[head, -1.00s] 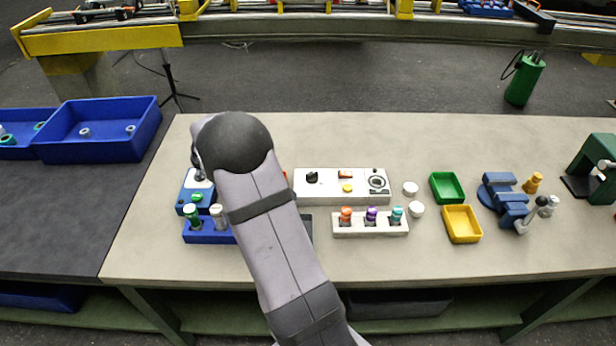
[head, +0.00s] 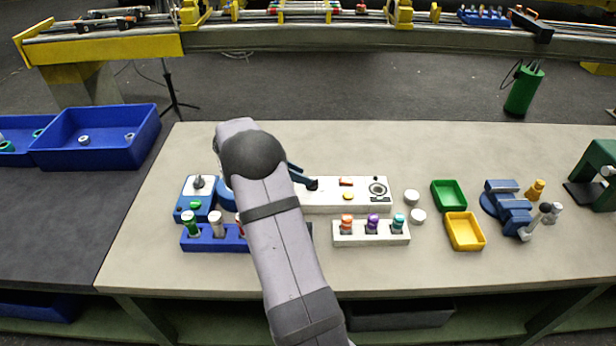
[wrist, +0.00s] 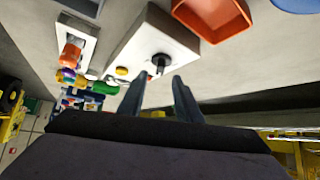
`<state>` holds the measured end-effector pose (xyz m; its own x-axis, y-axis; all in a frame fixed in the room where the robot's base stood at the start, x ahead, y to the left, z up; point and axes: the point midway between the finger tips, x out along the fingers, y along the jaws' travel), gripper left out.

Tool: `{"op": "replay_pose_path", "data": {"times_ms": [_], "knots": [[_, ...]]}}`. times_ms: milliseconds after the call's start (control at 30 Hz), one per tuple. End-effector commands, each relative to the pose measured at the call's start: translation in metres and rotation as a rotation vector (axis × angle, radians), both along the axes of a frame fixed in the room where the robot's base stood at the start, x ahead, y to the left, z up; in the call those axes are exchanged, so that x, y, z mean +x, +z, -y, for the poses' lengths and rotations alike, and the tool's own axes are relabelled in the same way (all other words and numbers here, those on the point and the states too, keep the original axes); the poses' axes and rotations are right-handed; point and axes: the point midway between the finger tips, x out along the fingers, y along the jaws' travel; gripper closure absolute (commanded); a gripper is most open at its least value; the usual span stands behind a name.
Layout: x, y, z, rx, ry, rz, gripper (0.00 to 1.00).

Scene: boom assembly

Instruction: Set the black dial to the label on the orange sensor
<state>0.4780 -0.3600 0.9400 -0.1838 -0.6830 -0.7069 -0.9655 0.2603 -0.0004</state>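The black dial (head: 313,184) is at the left of the white panel (head: 330,207). In the wrist view the dial (wrist: 160,61) shows just beyond my fingertips, with a light pointer mark on its side. My gripper (wrist: 158,79) is open, its two dark fingers apart with nothing between them. In the head view my gripper (head: 306,181) is at the dial's left, partly behind my arm; contact cannot be told. The orange sensor (head: 346,224) stands upright in the left slot of a white rack (head: 370,241). Its label is too small to read.
Purple (head: 373,223) and teal (head: 398,222) sensors share the rack. The panel also has a yellow button (head: 348,196) and a round ring (head: 377,189). A blue rack (head: 205,243) is left of my arm. Green (head: 448,193) and yellow (head: 463,231) trays lie right.

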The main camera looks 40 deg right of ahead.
Motion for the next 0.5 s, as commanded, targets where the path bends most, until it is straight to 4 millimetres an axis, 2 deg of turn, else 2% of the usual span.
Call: {"op": "replay_pose_path", "data": {"times_ms": [200, 500], "knots": [[-0.006, -0.018, 0.019, 0.001, -0.001, -0.003, 0.69], [-0.008, -0.030, 0.030, 0.000, 0.001, 0.000, 0.69]]}}
